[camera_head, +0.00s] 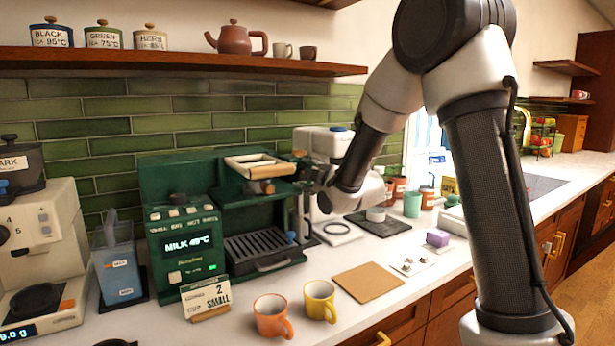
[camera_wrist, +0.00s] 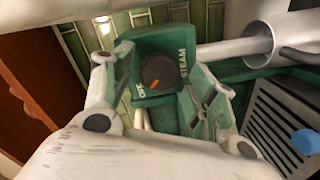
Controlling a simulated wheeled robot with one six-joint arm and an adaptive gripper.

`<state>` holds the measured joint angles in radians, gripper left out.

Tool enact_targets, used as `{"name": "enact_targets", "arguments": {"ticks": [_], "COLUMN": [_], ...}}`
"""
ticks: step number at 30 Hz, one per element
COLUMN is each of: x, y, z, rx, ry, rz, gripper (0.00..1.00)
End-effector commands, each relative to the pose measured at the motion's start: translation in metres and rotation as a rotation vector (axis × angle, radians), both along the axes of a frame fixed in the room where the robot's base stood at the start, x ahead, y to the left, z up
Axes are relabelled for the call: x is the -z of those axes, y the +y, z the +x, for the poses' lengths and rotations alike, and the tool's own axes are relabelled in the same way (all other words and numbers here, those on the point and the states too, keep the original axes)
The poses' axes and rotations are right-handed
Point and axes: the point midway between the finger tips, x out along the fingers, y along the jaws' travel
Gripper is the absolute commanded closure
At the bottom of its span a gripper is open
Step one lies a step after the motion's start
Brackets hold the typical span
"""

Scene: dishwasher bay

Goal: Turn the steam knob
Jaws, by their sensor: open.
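The steam knob (camera_wrist: 160,70) is a round black dial with an orange mark on a dark green block. In the wrist view the words OFF and STEAM are printed beside it. The orange mark lies on the lower part of the dial, on the side of OFF. My gripper (camera_wrist: 158,78) is open, one finger to the left of the knob and one to the right. The fingers look apart from the knob; the remaining distance is hard to judge. In the head view my gripper (camera_head: 306,172) is at the right side of the green coffee machine (camera_head: 183,246), and I cannot make out the knob there.
A drip tray (camera_head: 262,250) is below my gripper, with a small blue-tipped part at its right. An orange mug (camera_head: 272,316) and a yellow mug (camera_head: 319,300) stand in front, by a brown board (camera_head: 368,283). A wooden shelf (camera_head: 180,60) runs above.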

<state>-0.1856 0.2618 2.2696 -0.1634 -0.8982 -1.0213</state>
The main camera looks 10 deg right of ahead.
Motion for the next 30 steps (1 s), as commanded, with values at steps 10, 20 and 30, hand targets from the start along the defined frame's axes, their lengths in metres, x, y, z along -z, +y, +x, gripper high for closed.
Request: {"name": "enact_targets", "arguments": {"ticks": [10,20,30], "x": [-0.004,-0.005,0.018], "y": [-0.017,-0.023,-0.026], "z": [-0.052,-0.069,-0.071], "rx": [0.0,0.0,0.024], "ry": [0.0,0.0,0.122], "rz": [0.0,0.0,0.072], "gripper": [0.42,0.42,0.42]}}
